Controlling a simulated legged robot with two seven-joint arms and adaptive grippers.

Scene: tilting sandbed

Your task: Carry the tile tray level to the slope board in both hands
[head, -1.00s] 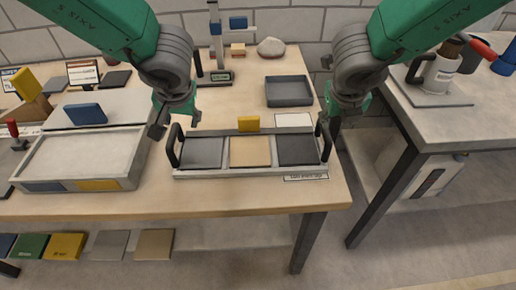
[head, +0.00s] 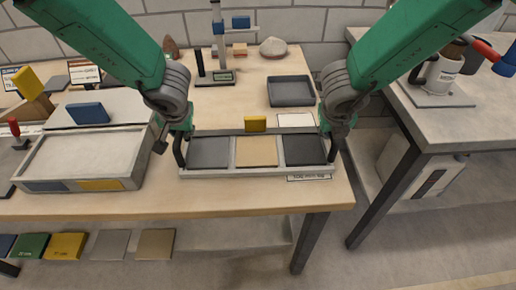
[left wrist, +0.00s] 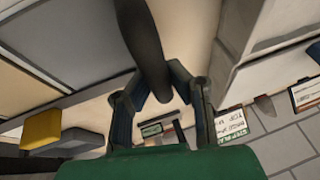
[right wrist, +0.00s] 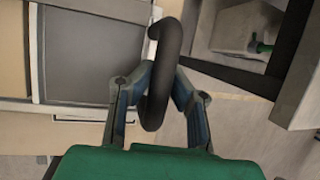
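The tile tray (head: 233,173) is a pale frame lying on the wooden bench, with dark, tan and dark tiles side by side. Upright black handles stand at its two ends. My left gripper (head: 176,143) is at the left handle; in the left wrist view the dark handle (left wrist: 146,45) passes between its fingers. My right gripper (head: 333,130) is at the right handle; in the right wrist view the curved handle (right wrist: 166,60) lies between its fingers. Both pairs of fingertips look close to the handles, but whether they grip is unclear. No slope board is clearly recognisable.
A pale shallow sandbox (head: 140,180) stands close left of the tray. A yellow block (head: 255,123), a white card (head: 296,120) and a dark empty tray (head: 290,91) lie behind it. A second bench (head: 440,128) stands right, across a gap.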

